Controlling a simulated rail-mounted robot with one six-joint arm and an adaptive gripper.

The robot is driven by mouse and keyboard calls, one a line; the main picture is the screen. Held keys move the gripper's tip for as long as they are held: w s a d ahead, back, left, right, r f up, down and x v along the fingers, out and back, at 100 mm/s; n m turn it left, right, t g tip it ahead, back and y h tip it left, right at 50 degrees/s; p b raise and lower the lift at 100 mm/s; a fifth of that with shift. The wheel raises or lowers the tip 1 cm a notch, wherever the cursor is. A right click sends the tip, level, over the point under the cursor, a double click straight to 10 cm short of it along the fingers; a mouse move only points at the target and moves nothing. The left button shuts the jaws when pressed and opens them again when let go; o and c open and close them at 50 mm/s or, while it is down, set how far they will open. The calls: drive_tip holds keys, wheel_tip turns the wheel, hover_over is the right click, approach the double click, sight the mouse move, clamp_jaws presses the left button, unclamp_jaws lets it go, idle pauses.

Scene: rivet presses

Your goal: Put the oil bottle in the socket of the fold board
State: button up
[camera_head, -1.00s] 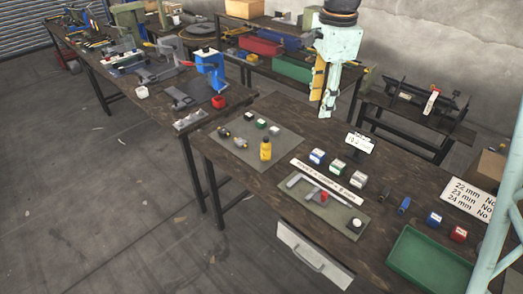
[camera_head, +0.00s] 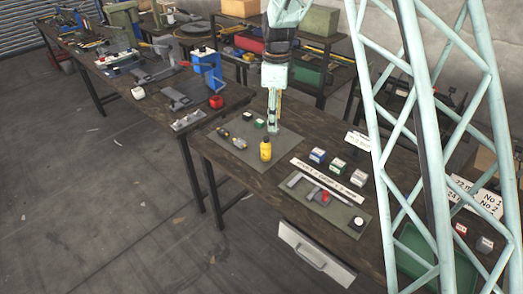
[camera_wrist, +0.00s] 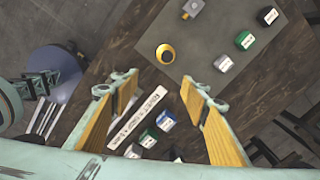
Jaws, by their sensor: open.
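The yellow oil bottle (camera_head: 265,149) stands upright on a grey-green mat (camera_head: 237,153) at the left of the near bench. The wrist view shows the bottle (camera_wrist: 166,54) from above as a yellow ring with a dark middle. My gripper (camera_head: 274,129) points down just behind the bottle in the head view, open and empty. In the wrist view my gripper (camera_wrist: 162,90) has its fingers wide apart, with the bottle beyond their tips. A second board (camera_head: 345,217) holds grey tools, a red part and a white round piece. I cannot tell which board is the fold board, and no socket is clear.
A long label strip (camera_head: 327,179) lies between the boards. Small blue, green and white boxes (camera_head: 337,165) stand behind it. A green tray (camera_head: 413,243) is partly hidden behind my lattice mast. A black box (camera_wrist: 267,16) and a green box (camera_wrist: 244,40) stand near the bottle.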

sight(267, 149)
drive_tip(key=shift+m, duration=0.5)
drive_tip(key=a+f, duration=0.1)
drive_tip(key=w+a+f, duration=0.1)
drive_tip(key=a+f, duration=0.1)
drive_tip(key=shift+w+f, duration=0.3)
drive_tip(key=shift+f, duration=0.1)
drive_tip(key=shift+f, duration=0.1)
drive_tip(key=shift+f, duration=4.15)
drive_tip(key=shift+f, duration=0.15)
drive_tip(key=shift+d+f, duration=0.15)
drive_tip(key=shift+f, duration=2.3)
drive_tip(key=c, duration=1.1)
drive_tip(key=shift+o, duration=0.2)
drive_tip(key=shift+r, duration=0.1)
